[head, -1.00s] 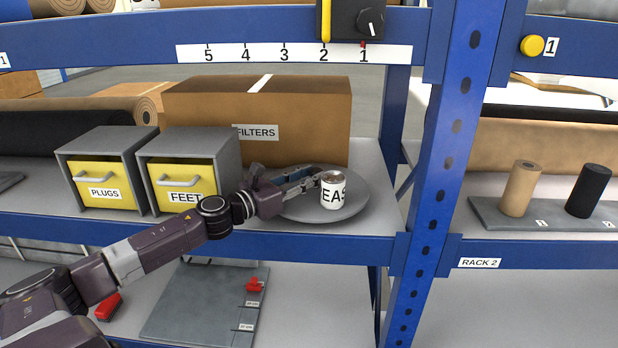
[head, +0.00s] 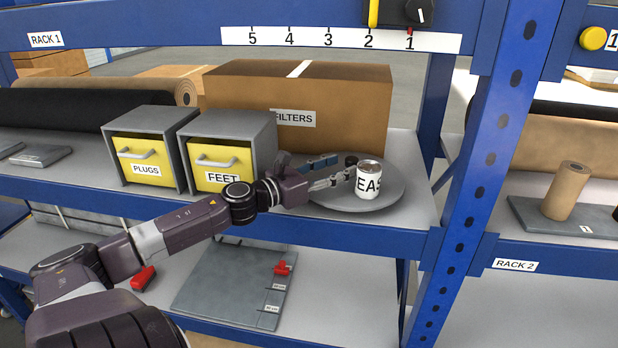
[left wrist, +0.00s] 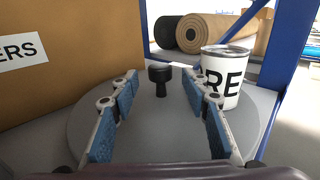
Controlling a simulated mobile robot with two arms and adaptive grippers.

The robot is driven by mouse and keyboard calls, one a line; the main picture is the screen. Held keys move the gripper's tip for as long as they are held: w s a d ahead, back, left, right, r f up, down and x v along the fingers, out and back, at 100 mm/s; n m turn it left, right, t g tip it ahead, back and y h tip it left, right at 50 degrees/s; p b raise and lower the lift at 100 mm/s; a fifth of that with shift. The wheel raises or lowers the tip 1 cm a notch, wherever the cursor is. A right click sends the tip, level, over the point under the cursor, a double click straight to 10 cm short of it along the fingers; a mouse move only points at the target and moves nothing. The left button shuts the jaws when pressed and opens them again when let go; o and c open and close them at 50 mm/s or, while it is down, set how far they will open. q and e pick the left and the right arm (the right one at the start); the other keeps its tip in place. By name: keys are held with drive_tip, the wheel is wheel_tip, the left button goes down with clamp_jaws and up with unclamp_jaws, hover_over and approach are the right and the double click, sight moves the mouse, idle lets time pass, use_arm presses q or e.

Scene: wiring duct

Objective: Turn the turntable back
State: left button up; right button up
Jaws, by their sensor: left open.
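The turntable (head: 385,203) is a round grey disc on the blue rack's shelf, in front of the FILTERS box. A black knob (left wrist: 160,74) stands up from it; in the head view the knob (head: 351,160) shows just left of a white can (head: 369,182). The can stands upright on the disc, with part of its black lettering visible; in the left wrist view it (left wrist: 222,80) is right of the knob. My left gripper (head: 340,168) is open over the disc. In the wrist view its blue-padded fingers (left wrist: 159,82) point at the knob, which shows between their tips, untouched. My right gripper is not in view.
The FILTERS box (head: 300,88) stands close behind the turntable. Two grey drawer units, PLUGS (head: 147,168) and FEET (head: 220,172), stand to its left. A blue upright (head: 490,160) rises to its right, and a numbered beam (head: 330,41) crosses above.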

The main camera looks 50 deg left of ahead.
use_arm(q)
drive_tip(key=shift+s+a, duration=0.25)
drive_tip(key=shift+s, duration=1.35)
drive_tip(key=shift+s+a, duration=0.2)
drive_tip(key=shift+s, duration=1.35)
drive_tip(key=shift+s+a, duration=0.25)
drive_tip(key=shift+s, duration=1.35)
